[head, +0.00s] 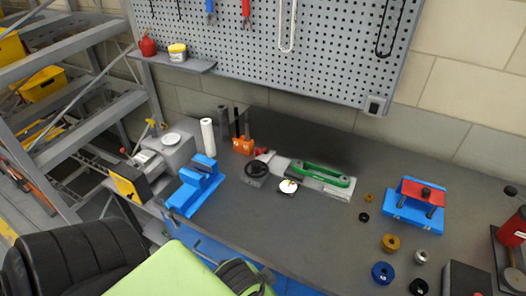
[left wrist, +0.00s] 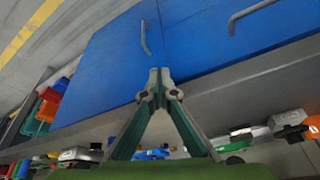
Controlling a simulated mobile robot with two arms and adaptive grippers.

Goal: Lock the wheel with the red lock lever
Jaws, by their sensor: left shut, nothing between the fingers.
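The wheel is a small black handwheel (head: 257,169) at the left end of a grey fixture on the bench. The red lock lever (head: 263,152) shows small just behind the wheel; its exact angle is too small to tell. My left arm, black and lime green, crosses the lower left of the head view, in front of the bench and well apart from the wheel. In the left wrist view my left gripper (left wrist: 158,82) is shut and empty, with blue cabinet fronts beyond its fingertips. My right gripper is not in view.
The fixture carries a green handle (head: 322,175) and a dial gauge (head: 289,186). A blue vise (head: 198,184) stands left of the wheel, an orange block (head: 243,146) behind it. Several rings and a blue press (head: 410,207) stand to the right. The bench (head: 295,233) is clear in front.

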